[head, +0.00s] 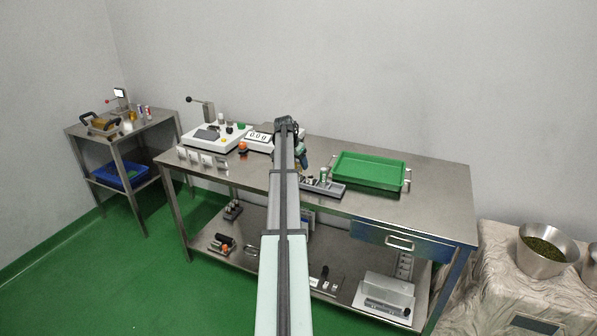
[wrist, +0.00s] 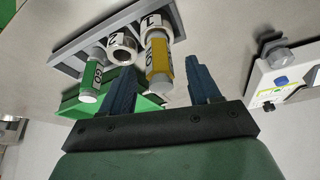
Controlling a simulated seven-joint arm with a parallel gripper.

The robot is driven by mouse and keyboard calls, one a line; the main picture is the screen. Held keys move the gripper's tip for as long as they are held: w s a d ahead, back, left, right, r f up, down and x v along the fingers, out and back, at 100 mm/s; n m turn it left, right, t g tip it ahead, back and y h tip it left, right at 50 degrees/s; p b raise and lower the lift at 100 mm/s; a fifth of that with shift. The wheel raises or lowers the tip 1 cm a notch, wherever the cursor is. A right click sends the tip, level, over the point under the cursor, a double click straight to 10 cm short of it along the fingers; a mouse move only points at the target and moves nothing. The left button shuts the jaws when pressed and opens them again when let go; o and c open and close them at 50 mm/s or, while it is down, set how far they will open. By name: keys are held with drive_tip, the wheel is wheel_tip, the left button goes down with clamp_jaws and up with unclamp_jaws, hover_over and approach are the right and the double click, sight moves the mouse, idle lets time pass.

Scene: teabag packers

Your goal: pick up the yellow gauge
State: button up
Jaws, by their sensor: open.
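The yellow gauge (wrist: 158,62) is a white cylinder with a yellow band and black lettering, standing in a grey rack (wrist: 97,32) in the wrist view. My gripper (wrist: 160,66) has its two blue fingers apart, one on each side of the yellow gauge in that view. Contact with the gauge cannot be made out. In the head view the rack (head: 327,189) lies at the end of my arm, and the yellow gauge is hidden behind my arm and gripper.
A green tray (head: 371,184) sits just right of the rack. A white scale (head: 258,141) and a white control box (head: 202,141) stand to the left.

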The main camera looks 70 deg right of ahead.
sight(300, 166)
drive_tip(key=shift+x, duration=1.55)
drive_tip(key=shift+r, duration=0.1)
drive_tip(key=shift+c, duration=0.3)
clamp_jaws()
wheel_tip(300, 166, up, 16)
drive_tip(key=shift+f, duration=0.2)
idle(0.3)
